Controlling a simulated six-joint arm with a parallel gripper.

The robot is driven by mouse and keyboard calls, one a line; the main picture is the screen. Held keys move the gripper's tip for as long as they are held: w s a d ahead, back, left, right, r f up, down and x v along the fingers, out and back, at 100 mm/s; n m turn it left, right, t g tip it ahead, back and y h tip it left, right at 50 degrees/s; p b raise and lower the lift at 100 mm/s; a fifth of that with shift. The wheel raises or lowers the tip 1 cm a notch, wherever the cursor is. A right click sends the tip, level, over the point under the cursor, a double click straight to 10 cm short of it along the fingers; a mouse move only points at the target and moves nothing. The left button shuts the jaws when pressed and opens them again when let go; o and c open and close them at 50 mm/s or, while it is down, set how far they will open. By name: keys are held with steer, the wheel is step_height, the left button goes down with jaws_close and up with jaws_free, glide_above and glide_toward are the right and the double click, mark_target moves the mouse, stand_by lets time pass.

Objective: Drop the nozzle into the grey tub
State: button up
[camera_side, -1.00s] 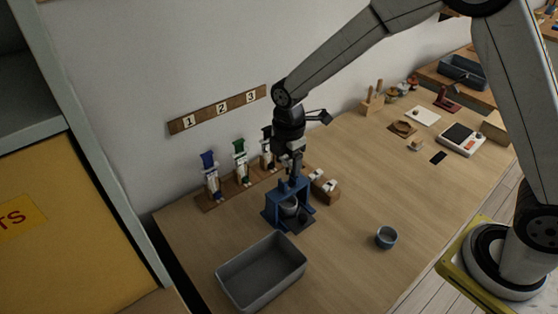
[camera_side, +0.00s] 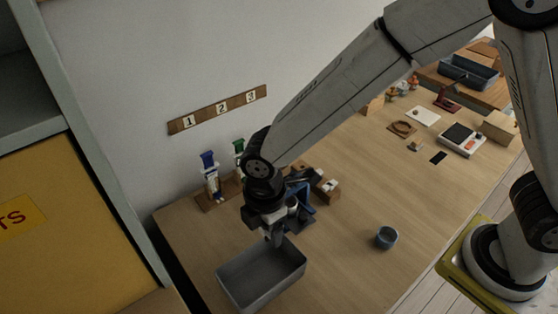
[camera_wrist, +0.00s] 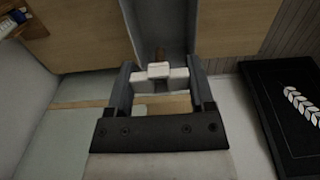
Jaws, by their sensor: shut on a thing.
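The grey tub (camera_side: 232,280) stands on the near left of the table, open at the top. My gripper (camera_side: 276,241) points down over its back right part. In the wrist view my gripper (camera_wrist: 160,78) is shut on a small piece, seemingly the nozzle (camera_wrist: 159,69), pale with a brown end showing beyond the pale fingertips. The nozzle cannot be made out clearly in the side view. The tub's grey inside (camera_wrist: 165,25) shows beyond the fingertips in the wrist view.
A blue stand (camera_side: 304,211) is just behind my gripper, partly hidden. A rack with upright tubes (camera_side: 210,177) is by the wall, and a wooden block (camera_side: 326,188) is behind the stand.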

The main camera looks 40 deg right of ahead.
step_height(320, 180, down, 6)
stand_by(1.0)
steer(key=o, duration=0.9)
steer(key=shift+r, duration=0.15)
steer(key=shift+r, duration=3.8)
